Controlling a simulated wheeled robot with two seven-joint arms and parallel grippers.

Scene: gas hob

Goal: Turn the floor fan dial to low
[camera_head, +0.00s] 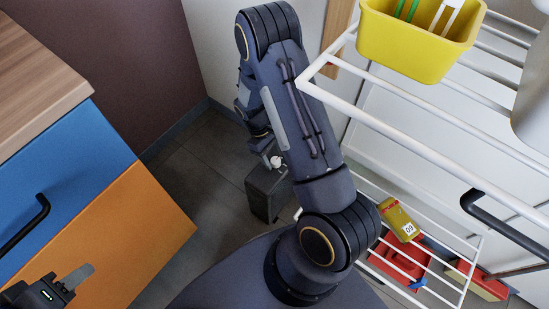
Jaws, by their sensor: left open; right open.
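A dark grey box-shaped unit (264,197) stands on the floor in the middle; it seems to be the floor fan. A small pale round knob (277,162) shows at its top, possibly the dial; its setting is too small to read. My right arm reaches up and then down behind itself, and my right gripper (265,146) is open just above the knob, largely hidden by the arm. I cannot tell whether it touches the knob. My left gripper (72,281) is open and empty at the bottom left, far from the fan.
A white wire rack (420,148) fills the right side, close to my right arm. It holds a yellow bin (415,45), a yellow box (399,219) and a red case (397,265). A blue and orange drawer cabinet (112,235) stands left. Bare floor lies between cabinet and fan.

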